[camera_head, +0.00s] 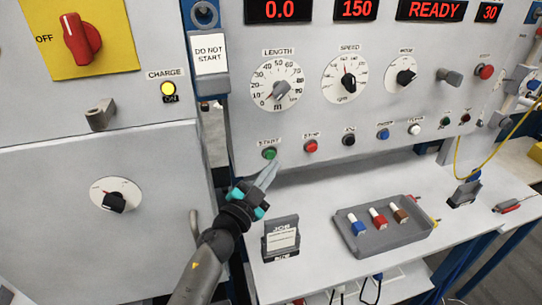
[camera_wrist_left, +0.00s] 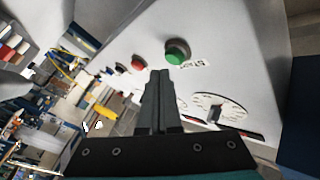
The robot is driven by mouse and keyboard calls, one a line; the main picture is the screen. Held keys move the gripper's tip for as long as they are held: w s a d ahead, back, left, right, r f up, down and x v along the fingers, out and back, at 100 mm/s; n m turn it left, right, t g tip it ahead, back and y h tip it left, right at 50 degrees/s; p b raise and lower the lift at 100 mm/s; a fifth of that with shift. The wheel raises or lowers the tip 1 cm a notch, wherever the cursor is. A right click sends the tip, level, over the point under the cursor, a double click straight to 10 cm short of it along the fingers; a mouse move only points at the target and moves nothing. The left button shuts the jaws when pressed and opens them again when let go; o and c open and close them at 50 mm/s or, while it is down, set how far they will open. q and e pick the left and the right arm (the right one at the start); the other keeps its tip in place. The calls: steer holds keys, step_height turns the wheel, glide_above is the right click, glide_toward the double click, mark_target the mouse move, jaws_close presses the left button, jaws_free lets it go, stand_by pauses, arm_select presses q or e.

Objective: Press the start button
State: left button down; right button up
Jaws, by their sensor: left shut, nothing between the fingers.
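The green start button (camera_head: 269,153) sits at the lower left of the grey control panel, under a START label. My left gripper (camera_head: 268,172) is shut and empty, its fingertips just below the button in the head view. In the left wrist view the green button (camera_wrist_left: 177,51) is just beyond the closed fingertips (camera_wrist_left: 158,73), slightly up and to the right. I cannot tell whether the tips touch it. The red stop button (camera_head: 310,146) is to its right; it also shows in the left wrist view (camera_wrist_left: 138,62). My right gripper is out of view.
More buttons, including a blue one (camera_head: 383,134), continue the row rightward. Above are the length dial (camera_head: 263,92) and displays, one reading READY. Below, the white table (camera_head: 330,264) holds a grey tray (camera_head: 385,242) with several coloured pieces and a JOB card holder (camera_head: 281,238).

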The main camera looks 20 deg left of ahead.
arm_select(q)
steer(key=shift+w, duration=0.1)
steer(key=shift+w+a, duration=0.25)
stand_by(0.3)
steer(key=shift+w+a, duration=0.25)
steer(key=shift+w, duration=0.15)
stand_by(0.7)
steer(key=shift+s+d, duration=0.1)
steer(key=shift+s, duration=0.05)
steer(key=shift+s+d+p, duration=0.3)
steer(key=shift+s+d, duration=0.1)
steer(key=shift+s, duration=0.2)
